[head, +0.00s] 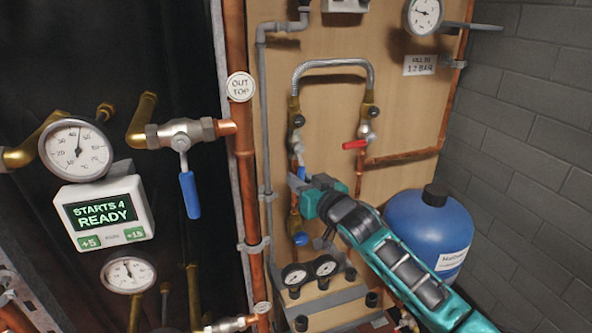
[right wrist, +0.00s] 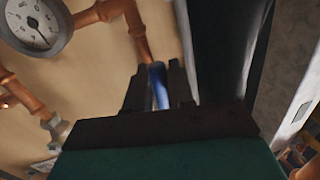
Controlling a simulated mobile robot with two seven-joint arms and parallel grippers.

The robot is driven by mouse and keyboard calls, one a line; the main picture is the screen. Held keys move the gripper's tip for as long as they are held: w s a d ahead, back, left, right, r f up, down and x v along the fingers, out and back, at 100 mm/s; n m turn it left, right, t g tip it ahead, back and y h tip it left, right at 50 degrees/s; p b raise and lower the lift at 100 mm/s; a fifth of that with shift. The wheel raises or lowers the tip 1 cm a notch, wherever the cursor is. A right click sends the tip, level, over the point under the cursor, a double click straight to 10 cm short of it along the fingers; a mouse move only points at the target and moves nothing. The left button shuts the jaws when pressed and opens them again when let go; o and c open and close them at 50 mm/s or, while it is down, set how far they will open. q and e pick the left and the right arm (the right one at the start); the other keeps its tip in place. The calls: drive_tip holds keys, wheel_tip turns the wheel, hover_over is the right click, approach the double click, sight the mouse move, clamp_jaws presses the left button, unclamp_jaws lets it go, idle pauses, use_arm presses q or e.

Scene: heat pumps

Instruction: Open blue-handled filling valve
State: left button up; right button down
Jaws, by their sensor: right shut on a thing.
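The filling valve (head: 297,142) sits on the left leg of the braided hose loop on the wooden board. Its blue handle (head: 301,160) hangs down and is mostly hidden behind my right gripper (head: 297,181). In the right wrist view, the blue handle (right wrist: 158,86) stands between the two dark fingers of my right gripper (right wrist: 157,92), which is shut on it. My right arm reaches in from the lower right. The valve body is hard to make out in the wrist view. My left gripper is in neither view.
A red-handled valve (head: 364,146) sits on the hose's right leg. A braided hose (head: 334,64) arches above. Another blue lever (head: 190,195) hangs at the left. Two small gauges (head: 310,270) are below the gripper.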

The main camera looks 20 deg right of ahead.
drive_tip(key=shift+d+n+p, duration=0.3)
drive_tip(key=shift+d+n, duration=0.05)
drive_tip(key=shift+n, duration=0.15)
drive_tip(key=c, duration=1.1)
unclamp_jaws()
drive_tip(key=v, duration=1.3)
drive_tip(key=shift+r, duration=0.1)
drive_tip(key=s+a+f+g+h, duration=0.1)
drive_tip(key=s+a+f+g, duration=0.2)
drive_tip(key=s+f, duration=0.7)
drive_tip(key=s+a+f+g+h, duration=0.1)
drive_tip(key=s+a+f+g, duration=0.1)
drive_tip(key=s+f, duration=0.7)
wheel_tip(320, 180, down, 5)
drive_tip(key=shift+s+a+g, duration=0.4)
drive_tip(key=shift+g, duration=0.2)
